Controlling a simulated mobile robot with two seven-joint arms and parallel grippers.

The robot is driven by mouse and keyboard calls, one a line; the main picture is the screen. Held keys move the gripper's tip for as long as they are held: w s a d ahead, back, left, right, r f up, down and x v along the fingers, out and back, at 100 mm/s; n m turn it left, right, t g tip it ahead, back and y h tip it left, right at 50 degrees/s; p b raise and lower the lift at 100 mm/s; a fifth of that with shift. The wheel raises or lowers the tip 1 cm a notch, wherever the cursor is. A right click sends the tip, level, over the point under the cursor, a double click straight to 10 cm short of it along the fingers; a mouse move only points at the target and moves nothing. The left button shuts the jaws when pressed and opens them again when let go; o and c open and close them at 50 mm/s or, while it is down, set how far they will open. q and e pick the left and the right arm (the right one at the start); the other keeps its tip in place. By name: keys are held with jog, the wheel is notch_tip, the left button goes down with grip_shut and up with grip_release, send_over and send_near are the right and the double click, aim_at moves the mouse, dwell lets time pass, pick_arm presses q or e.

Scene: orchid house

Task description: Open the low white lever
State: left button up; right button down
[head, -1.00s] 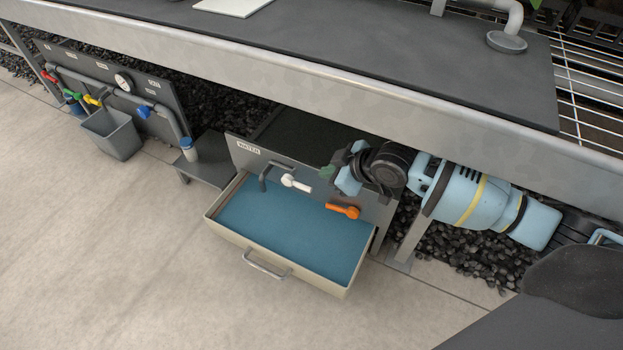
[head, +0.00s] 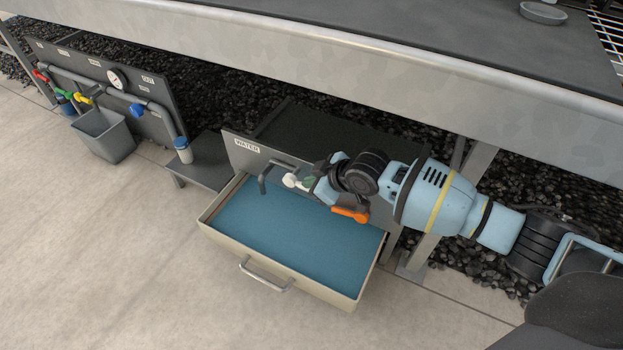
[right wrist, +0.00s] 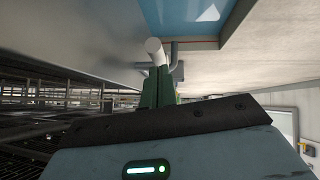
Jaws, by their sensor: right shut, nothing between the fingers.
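The low white lever (head: 290,180) is on the front of the grey panel marked WATER (head: 247,146), above the open drawer. In the right wrist view the white lever's rounded end (right wrist: 154,46) is just beyond my fingertips. My right gripper (head: 306,182) reaches in from the right, its green fingers shut and empty. It is close beside the lever's right end; I cannot tell whether they touch. In the right wrist view my right gripper (right wrist: 156,75) partly hides the lever and its mount. My left gripper is not in view.
An orange lever (head: 350,215) sits just below my right gripper. The pulled-out drawer (head: 225,228) with a blue bottom lies under both levers. The bench edge (head: 330,52) runs overhead. A grey pipe panel (head: 150,92) with coloured valves stands left. The floor in front is clear.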

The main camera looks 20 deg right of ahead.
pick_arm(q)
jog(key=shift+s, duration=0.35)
pick_arm(e)
jog(key=shift+f, duration=0.1)
jog(key=shift+s+d+f+p, duration=0.15)
jog(key=shift+s+f+p, duration=0.1)
jog(key=shift+f+p, duration=0.3)
jog(key=shift+s+d+f, duration=0.15)
jog(key=shift+d+f, duration=0.05)
jog(key=shift+f, duration=0.75)
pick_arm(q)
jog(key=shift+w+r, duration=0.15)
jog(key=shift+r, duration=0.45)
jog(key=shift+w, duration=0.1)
